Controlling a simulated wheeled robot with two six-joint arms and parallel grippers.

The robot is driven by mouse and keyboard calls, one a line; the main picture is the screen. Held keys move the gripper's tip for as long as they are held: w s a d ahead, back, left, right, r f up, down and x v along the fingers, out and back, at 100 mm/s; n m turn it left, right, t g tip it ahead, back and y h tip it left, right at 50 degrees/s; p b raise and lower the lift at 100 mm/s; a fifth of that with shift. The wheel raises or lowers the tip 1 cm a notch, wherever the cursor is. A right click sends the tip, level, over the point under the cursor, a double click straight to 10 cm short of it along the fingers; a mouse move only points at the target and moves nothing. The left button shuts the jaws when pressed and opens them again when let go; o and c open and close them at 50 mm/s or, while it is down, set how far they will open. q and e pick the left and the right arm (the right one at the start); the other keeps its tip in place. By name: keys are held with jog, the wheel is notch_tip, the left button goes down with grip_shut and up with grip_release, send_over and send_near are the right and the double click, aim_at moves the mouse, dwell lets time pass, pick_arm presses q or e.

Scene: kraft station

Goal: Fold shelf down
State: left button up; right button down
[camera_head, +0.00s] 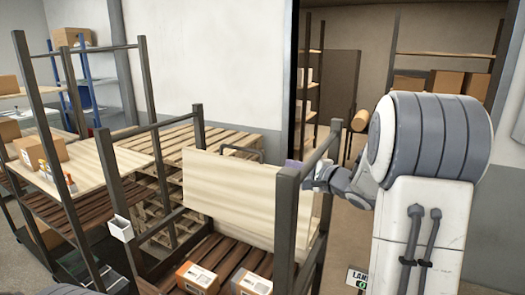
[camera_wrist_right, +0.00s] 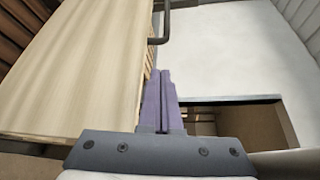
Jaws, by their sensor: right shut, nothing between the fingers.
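The shelf (camera_head: 245,198) is a pale wood board standing steeply raised in a dark metal rack (camera_head: 287,225). A dark handle (camera_head: 240,152) sticks up from its top edge. In the right wrist view the board (camera_wrist_right: 75,75) fills the left side, and the handle (camera_wrist_right: 160,22) shows at the top. My right gripper (camera_head: 294,170) is at the rack's right side, beside the board's right end, partly hidden by a post. Its purple fingers (camera_wrist_right: 160,98) are shut and empty, apart from the handle. My left gripper is not in view.
Labelled cardboard boxes (camera_head: 198,278) sit on the slatted lower shelf under the board. A second rack (camera_head: 75,170) with boxes and small items stands at left. Wooden pallets (camera_head: 175,145) lie behind. A doorway opens at right.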

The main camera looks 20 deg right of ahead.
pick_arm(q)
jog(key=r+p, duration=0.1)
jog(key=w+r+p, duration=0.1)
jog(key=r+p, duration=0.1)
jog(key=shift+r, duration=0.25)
pick_arm(e)
jog(key=x, duration=1)
jog(key=shift+w, duration=0.4)
jog(key=shift+a, duration=0.1)
